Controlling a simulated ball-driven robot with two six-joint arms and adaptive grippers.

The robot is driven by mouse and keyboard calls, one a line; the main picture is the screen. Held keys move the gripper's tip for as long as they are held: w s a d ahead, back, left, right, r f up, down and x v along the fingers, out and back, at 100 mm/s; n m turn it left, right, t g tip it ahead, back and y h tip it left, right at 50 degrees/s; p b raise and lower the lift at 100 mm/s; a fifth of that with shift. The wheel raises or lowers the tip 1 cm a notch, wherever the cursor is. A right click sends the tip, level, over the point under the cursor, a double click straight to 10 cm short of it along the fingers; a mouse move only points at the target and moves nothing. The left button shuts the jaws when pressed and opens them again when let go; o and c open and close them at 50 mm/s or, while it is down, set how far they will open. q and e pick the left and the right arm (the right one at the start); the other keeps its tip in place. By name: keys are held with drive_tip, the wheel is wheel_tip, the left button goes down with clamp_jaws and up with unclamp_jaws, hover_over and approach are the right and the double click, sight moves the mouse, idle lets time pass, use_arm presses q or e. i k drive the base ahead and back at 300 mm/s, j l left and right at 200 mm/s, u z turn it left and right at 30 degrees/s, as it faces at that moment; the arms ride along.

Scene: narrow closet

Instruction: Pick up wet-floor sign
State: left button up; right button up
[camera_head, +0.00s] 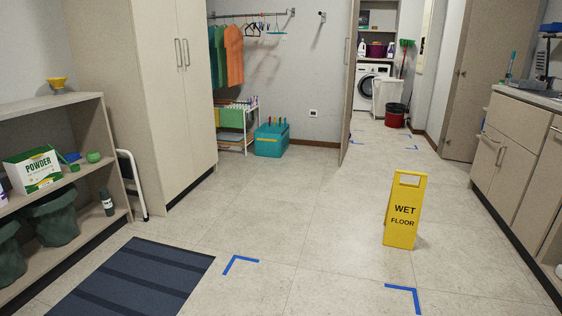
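The yellow wet-floor sign (402,232) stands upright on the tiled floor, right of centre in the head view. It has a handle slot at its top and the words "WET FLOOR" in black on its face. Nothing touches it, and the floor around it is bare. Neither of my grippers shows in the head view, so I cannot see their state.
Blue tape corners (241,262) mark the floor in front of the sign. A dark striped mat (134,278) lies at the lower left. Shelves (50,101) line the left, cabinets (519,149) the right. A teal bin (271,140) stands behind; the middle floor is clear.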

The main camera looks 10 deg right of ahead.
sight(406, 204)
drive_tip(key=i+l+z, duration=0.1)
drive_tip(key=i+z, duration=0.3)
drive_tip(key=i, duration=0.4)
drive_tip(key=i+j+z, duration=0.15)
drive_tip(key=i+z, duration=0.3)
drive_tip(key=i, duration=0.35)
